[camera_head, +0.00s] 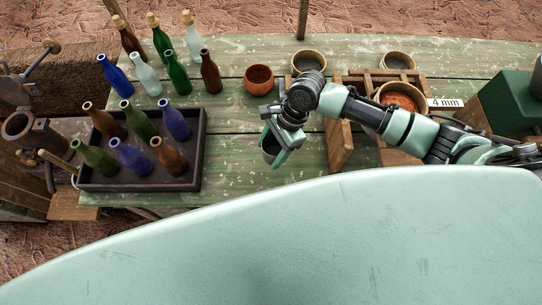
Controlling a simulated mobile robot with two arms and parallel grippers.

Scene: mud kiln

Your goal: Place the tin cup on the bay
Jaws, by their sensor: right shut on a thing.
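My right gripper (281,147) is over the green plank table (235,165), right of the dark bottle tray. It is shut on a dark grey cup, the tin cup (269,150), which is partly hidden by the fingers. I cannot tell whether the cup touches the table. I cannot make out with certainty which part of the scene is the bay; a wooden frame (340,146) with slats stands just right of the gripper, partly behind my right arm. My left gripper is not in view.
A dark tray (140,184) holds several bottles, and more bottles stand behind it. An orange bowl (259,80) and a tan-rimmed bowl (308,62) stand behind the gripper. A bowl of orange material (402,97) sits by a "4 mm" label (446,102). A green box (508,103) is at right.

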